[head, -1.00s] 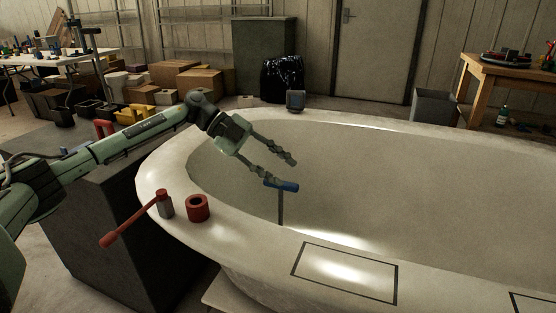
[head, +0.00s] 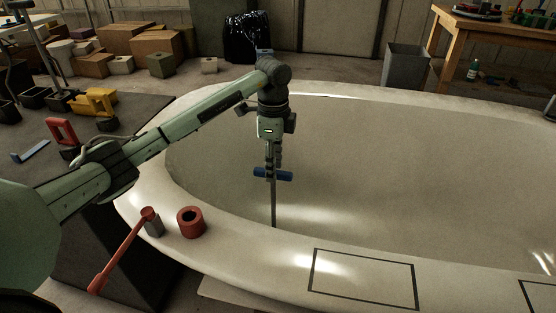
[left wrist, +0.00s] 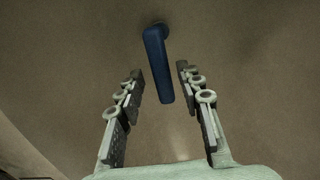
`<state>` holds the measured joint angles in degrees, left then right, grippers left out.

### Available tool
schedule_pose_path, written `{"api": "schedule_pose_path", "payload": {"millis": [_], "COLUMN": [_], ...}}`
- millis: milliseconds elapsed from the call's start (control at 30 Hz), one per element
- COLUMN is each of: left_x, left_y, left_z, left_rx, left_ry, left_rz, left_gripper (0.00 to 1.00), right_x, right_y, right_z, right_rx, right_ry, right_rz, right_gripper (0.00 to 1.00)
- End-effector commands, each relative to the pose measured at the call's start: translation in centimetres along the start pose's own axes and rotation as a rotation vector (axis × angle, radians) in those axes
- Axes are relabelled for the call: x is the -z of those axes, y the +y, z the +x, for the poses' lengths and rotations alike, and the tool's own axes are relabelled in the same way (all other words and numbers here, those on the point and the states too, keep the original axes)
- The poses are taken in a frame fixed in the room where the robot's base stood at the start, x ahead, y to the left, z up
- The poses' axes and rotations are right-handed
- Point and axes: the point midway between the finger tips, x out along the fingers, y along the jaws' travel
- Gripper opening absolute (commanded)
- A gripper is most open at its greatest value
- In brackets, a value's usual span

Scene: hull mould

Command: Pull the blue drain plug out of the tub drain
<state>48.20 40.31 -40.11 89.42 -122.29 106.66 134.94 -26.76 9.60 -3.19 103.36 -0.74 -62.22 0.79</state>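The drain plug's blue T-handle (head: 286,176) stands above the tub (head: 400,160) on a thin dark upright stem (head: 274,208). In the left wrist view the handle (left wrist: 159,68) lies between the two open fingers (left wrist: 159,75), with a gap on each side. The drain itself is hidden. My right gripper is not in view.
Black-outlined rectangles (head: 362,280) mark the front rim. A dark bench (head: 150,112) stands left, with a red handle (head: 62,131) and yellow part. The tub's right interior is clear.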

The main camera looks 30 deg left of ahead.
Motion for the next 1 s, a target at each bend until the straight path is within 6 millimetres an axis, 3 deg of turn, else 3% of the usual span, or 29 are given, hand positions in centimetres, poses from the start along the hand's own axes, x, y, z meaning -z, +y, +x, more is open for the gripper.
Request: {"api": "schedule_pose_path", "payload": {"millis": [167, 600, 1000], "left_x": [-0.1, 0.0, -0.1], "left_y": [0.1, 0.1, 0.0], "left_z": [1.1, 7.2, 7.9], "left_rx": [-0.004, -0.003, -0.001], "left_ry": [-0.003, 0.0, 0.0], "left_rz": [0.0, 0.0, 0.001], "left_gripper": [0.36, 0.36, 0.36], "right_x": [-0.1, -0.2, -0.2], "right_y": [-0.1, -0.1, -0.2], "right_z": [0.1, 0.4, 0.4], "right_rx": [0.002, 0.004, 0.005], "right_ry": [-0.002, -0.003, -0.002], "right_rz": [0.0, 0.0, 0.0], "right_gripper": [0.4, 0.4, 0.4]}}
